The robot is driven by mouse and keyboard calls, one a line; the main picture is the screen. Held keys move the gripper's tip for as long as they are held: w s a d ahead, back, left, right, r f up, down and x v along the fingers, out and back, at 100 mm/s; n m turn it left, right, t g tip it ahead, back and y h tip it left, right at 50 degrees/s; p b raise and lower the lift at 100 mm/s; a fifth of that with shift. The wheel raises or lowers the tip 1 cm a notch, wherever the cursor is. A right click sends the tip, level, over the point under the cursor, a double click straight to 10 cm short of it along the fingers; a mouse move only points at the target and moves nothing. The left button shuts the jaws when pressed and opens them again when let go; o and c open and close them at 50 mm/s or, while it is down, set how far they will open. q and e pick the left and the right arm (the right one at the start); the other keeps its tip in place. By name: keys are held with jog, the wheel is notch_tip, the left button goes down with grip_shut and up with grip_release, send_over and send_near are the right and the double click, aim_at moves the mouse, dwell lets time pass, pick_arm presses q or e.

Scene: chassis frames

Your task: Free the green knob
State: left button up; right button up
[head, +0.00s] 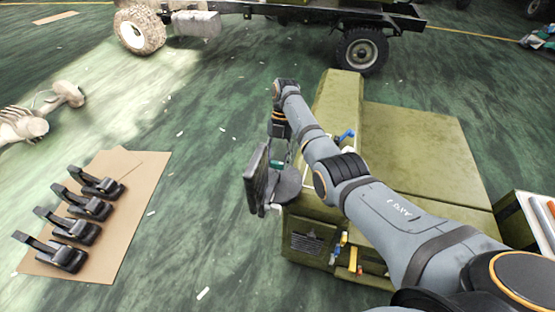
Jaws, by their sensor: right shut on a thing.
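My right arm comes in from the lower right, and my right gripper (279,150) points down beside the olive machine cabinet. It is shut on a small green knob (277,163), which shows only as a small patch at the fingertips. A dark upright panel (256,178) and a dark round disc (286,187) are just below the gripper. My forearm covers part of the cabinet (343,92) behind the knob. My left gripper is out of view.
Blue, yellow and red handles (353,260) stick out at the cabinet front, and a blue handle (347,135) shows beside my arm. Black pedals (88,203) lie on a brown board (142,185) at left. A wheeled chassis (270,8) stands behind. The floor between is open.

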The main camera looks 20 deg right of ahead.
jog(key=o, duration=1.1)
jog(key=shift+o, duration=0.2)
jog(key=shift+w+r, duration=0.1)
jog(key=shift+r, duration=0.1)
jog(key=v, duration=0.7)
